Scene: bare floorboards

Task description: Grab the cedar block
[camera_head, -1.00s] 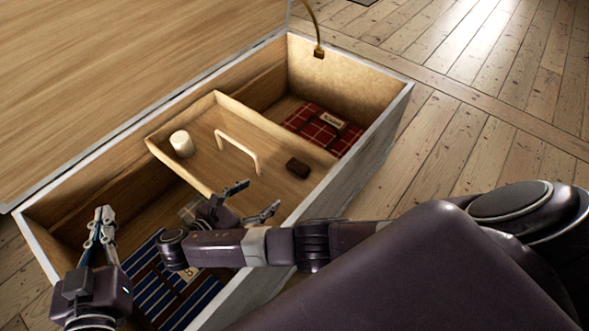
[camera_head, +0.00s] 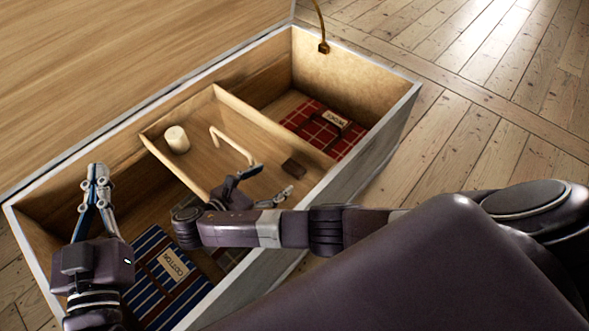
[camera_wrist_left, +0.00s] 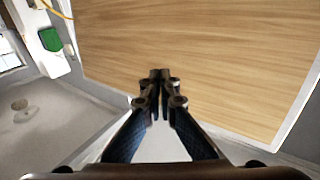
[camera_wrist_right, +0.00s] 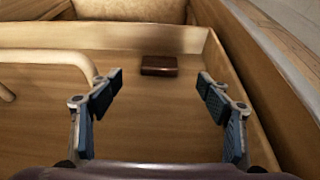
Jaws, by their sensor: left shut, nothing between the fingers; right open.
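The cedar block (camera_head: 294,168), a small dark brown block, lies on the floor of the wooden tray (camera_head: 213,171) near its right end. It also shows in the right wrist view (camera_wrist_right: 159,65), ahead of and between the fingers. My right gripper (camera_head: 268,184) is open and empty, over the tray and short of the block, not touching it. In the right wrist view its fingers (camera_wrist_right: 160,83) are wide apart. My left gripper (camera_head: 98,168) is shut and empty, over the left end of the chest, and in the left wrist view its fingertips (camera_wrist_left: 160,75) meet.
The tray has a raised handle (camera_head: 232,143) and a white cylinder (camera_head: 176,139). The chest (camera_head: 375,128) holds red plaid cloth (camera_head: 310,119) and blue striped cloth (camera_head: 155,268) with a label. Its lid (camera_head: 120,75) stands open behind. Floorboards at right are clear.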

